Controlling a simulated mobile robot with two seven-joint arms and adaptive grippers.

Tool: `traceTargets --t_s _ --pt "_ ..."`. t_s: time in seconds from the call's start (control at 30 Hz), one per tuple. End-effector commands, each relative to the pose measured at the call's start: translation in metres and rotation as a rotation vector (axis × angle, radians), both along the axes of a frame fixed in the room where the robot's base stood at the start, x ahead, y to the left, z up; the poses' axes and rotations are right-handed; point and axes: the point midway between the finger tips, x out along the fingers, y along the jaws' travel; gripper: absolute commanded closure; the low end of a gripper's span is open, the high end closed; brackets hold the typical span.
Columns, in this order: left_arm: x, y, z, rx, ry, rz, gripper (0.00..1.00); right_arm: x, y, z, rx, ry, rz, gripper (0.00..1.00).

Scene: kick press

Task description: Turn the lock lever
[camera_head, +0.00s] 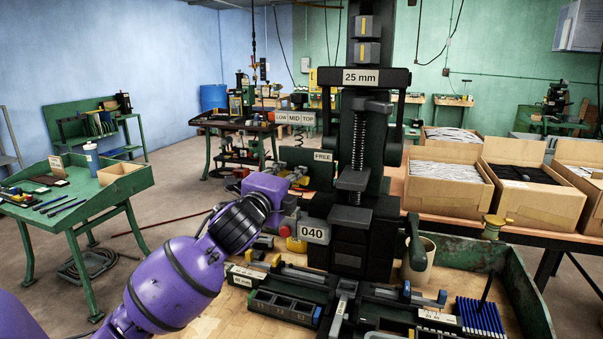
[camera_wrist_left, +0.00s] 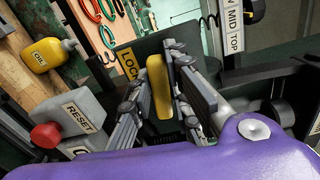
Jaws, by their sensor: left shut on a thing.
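The press (camera_head: 357,200) stands on the bench with a "25 mm" plate at its top. The lock lever (camera_wrist_left: 158,85) shows in the left wrist view as an upright yellow handle in front of a dark panel. A yellow label reading "LOCK" (camera_wrist_left: 127,63) is just left of it; a "FREE" label (camera_head: 323,156) shows on the panel in the head view. My left gripper (camera_head: 297,174) reaches in from the left, its fingers shut on the lever, one on each side. In the head view the gripper mostly hides the lever. My right gripper is out of view.
A grey box with a red "RESET" button (camera_wrist_left: 45,135) and a yellow oil bottle (camera_wrist_left: 50,52) are left of the gripper. A "LOW MID TOP" plate (camera_head: 295,118) stands above it. Trays and tools crowd the bench front; cardboard boxes (camera_head: 530,198) stand at right.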

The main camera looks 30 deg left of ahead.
Motion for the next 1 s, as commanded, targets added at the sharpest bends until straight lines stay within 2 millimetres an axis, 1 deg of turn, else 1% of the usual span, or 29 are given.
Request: traceTargets --t_s 0.03,0.1,0.13,0.27,0.6,1.0 --pt "0.0 0.001 -0.005 -0.074 -0.014 0.003 1.0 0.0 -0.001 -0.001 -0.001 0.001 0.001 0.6" --pt "0.0 0.001 -0.007 -0.134 -0.028 0.003 1.0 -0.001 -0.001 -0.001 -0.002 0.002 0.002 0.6" --pt "0.0 0.001 -0.007 -0.138 -0.03 0.003 0.82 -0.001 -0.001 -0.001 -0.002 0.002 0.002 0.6" --pt "0.0 0.001 -0.006 -0.13 -0.028 0.002 0.65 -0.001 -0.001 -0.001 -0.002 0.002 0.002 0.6" --pt "-0.002 0.0 -0.005 -0.127 -0.028 0.0 0.64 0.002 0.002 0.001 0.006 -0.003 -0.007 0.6" --pt "-0.032 -0.007 -0.001 -0.126 -0.033 -0.001 0.64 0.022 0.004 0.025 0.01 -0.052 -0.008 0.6"
